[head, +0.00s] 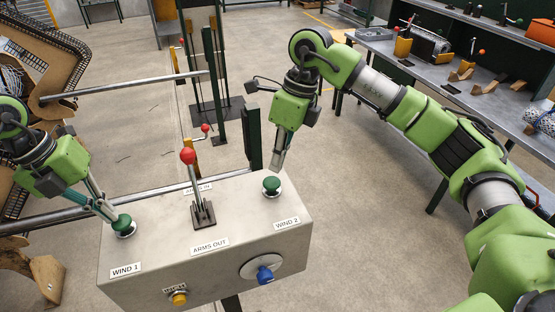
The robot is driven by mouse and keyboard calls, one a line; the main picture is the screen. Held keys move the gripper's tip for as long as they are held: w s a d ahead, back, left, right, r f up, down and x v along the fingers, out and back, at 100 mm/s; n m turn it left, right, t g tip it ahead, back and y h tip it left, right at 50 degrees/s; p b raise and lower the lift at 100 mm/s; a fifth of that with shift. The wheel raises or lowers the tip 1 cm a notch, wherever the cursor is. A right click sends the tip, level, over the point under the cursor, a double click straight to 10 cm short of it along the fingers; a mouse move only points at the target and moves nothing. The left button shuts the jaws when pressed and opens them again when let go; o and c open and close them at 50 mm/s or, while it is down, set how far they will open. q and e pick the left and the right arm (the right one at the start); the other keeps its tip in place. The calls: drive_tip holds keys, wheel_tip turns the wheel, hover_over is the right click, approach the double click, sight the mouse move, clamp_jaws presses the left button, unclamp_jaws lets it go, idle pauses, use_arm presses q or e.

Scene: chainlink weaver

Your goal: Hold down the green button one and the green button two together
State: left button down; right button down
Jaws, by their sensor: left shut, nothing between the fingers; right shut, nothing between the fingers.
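A grey control box (200,258) stands in front of me in the head view. The green button one (123,224), labelled WIND 1, is at the left of its top. The green button two (272,186), labelled WIND 2, is at the right of its top. My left gripper (109,213) is shut, with its tips right at the edge of button one; I cannot tell if they touch it. My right gripper (277,167) is shut and points down just above button two, seemingly with a small gap. Both buttons look raised.
A red-knobbed lever (191,175) labelled ARMS OUT stands on the box between the buttons. A blue knob (265,274) and a yellow button (179,297) are on its front. Dark posts and rails rise behind. A workbench (480,95) with tools is at the right.

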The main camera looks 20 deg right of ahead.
sight(275, 180)
use_arm(q)
drive_tip(key=shift+x, duration=0.8)
drive_tip(key=shift+a, duration=0.2)
use_arm(e)
drive_tip(key=shift+f, duration=0.15)
drive_tip(key=shift+d+x, duration=0.2)
drive_tip(key=shift+x, duration=0.65)
drive_tip(key=shift+d+x, duration=0.2)
drive_tip(key=shift+x, duration=0.7)
drive_tip(key=shift+f, duration=0.1)
idle(1.4)
use_arm(q)
drive_tip(key=d+v, duration=0.2)
drive_tip(key=v, duration=0.6)
drive_tip(key=shift+r, duration=0.6)
use_arm(e)
drive_tip(key=a+v, duration=0.2)
drive_tip(key=v, duration=0.6)
drive_tip(key=shift+r, duration=0.65)
